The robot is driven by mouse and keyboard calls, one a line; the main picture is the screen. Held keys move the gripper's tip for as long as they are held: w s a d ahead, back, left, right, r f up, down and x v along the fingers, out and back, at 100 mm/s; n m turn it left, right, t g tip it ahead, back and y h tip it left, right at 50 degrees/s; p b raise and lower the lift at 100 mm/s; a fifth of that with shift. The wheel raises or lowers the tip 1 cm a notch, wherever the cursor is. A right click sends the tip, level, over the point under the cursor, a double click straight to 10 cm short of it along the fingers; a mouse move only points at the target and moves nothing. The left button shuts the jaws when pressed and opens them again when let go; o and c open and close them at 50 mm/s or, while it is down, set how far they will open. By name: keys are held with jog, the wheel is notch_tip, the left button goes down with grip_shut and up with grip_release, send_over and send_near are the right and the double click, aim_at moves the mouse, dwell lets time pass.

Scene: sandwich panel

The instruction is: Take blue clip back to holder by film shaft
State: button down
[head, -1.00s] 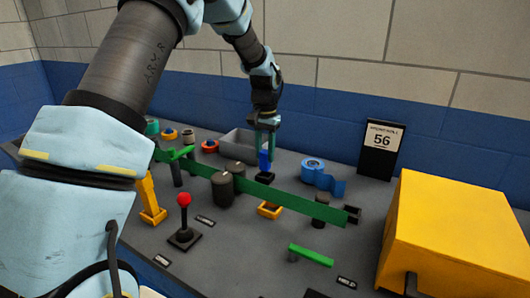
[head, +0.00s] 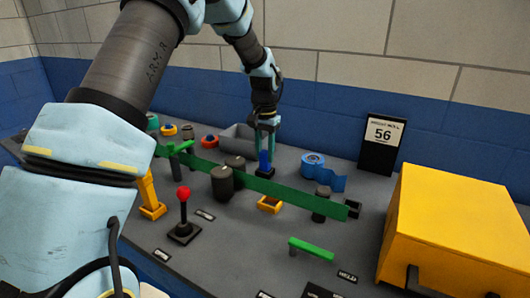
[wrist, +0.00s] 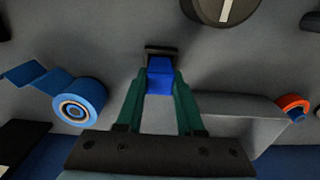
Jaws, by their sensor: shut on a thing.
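The blue clip (head: 264,160) stands upright between the fingers of my gripper (head: 266,148), which is shut on it. A small black holder (head: 264,173) is directly under the clip in the head view. In the wrist view the clip (wrist: 160,76) lies between the green fingertips (wrist: 160,88), and the holder (wrist: 162,50) shows just beyond it. The clip's lower end is at the holder; whether it is fully seated cannot be told.
A blue tape roll (head: 313,166) is right of the holder. A yellow box (head: 455,225) fills the right side.

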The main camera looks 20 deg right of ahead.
jog(key=shift+f+b, duration=0.35)
jog(key=shift+f, duration=0.45)
jog(key=shift+c, duration=2.3)
grip_release()
notch_tip(320, 180, up, 7)
jog(key=p, duration=0.5)
